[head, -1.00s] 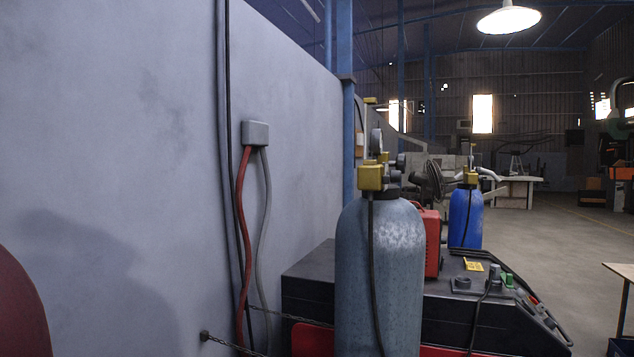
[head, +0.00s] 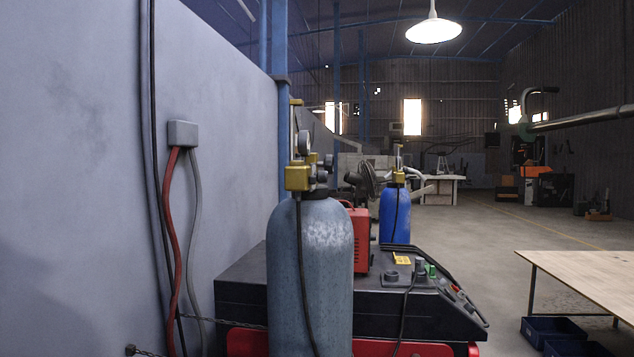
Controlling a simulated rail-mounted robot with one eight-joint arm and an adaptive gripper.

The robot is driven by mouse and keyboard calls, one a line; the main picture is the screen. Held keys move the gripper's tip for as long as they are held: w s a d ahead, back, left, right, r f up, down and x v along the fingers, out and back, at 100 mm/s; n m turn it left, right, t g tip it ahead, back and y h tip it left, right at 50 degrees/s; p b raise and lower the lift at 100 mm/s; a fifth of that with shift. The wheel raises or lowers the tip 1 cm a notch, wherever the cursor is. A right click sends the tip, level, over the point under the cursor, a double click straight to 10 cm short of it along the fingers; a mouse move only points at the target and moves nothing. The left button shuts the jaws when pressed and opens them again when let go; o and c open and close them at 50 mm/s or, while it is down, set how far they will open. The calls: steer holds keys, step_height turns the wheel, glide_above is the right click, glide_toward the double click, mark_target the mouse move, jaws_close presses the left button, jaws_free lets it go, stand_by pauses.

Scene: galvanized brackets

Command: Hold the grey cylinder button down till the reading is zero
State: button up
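The grey cylinder (head: 325,270) stands upright in front of a black and red machine, in the middle of the head view. A yellow valve block (head: 298,178) sits on its top, with a black hose hanging down its front. A round gauge (head: 304,143) rises above the block, turned so that its reading cannot be made out. Small dark knobs (head: 328,162) sit beside the block; I cannot tell which part is the button. My gripper is not in view.
A blue cylinder (head: 394,218) stands behind, right of a red box (head: 357,240). The black machine (head: 430,310) carries knobs and coloured buttons. A wall with a cable box (head: 183,134) borders the left. A wooden table (head: 590,283) stands right, with blue bins below. Open floor lies between.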

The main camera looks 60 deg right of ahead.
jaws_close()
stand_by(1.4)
